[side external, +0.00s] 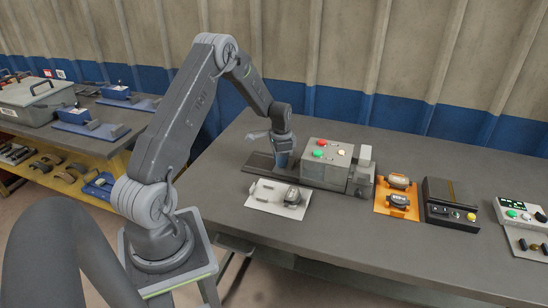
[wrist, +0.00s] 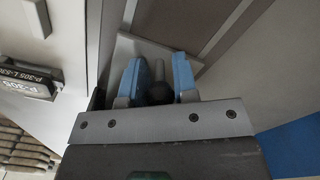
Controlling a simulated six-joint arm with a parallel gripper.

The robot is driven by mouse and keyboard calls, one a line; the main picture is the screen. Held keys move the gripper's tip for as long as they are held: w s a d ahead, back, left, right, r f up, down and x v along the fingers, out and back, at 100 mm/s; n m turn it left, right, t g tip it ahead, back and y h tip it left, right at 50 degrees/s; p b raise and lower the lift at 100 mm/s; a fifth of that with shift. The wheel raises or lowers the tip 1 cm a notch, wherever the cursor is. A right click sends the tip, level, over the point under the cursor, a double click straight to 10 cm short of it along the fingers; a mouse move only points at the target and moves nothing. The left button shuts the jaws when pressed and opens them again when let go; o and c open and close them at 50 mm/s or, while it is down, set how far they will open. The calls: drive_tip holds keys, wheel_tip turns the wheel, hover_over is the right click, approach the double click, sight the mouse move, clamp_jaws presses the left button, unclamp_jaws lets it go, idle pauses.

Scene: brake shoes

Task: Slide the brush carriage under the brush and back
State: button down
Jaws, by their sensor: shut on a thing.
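In the side view, my gripper (side external: 283,160) points down at the left end of a dark rail (side external: 258,165) on the grey table. In the wrist view, the two blue fingers of my gripper (wrist: 158,85) are shut around a dark round knob (wrist: 157,93). The knob stands on a light grey plate (wrist: 150,50), which looks like the brush carriage. The brush itself cannot be made out.
An orange tray (side external: 382,204) with two parts, a dark device (side external: 450,203) and a button panel (side external: 520,213) stand to the right. Table behind the rail is clear.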

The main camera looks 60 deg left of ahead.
drive_tip(key=c, duration=0.9)
unclamp_jaws()
drive_tip(key=shift+r, duration=0.1)
wheel_tip(320, 180, up, 14)
drive_tip(key=shift+f, duration=0.2)
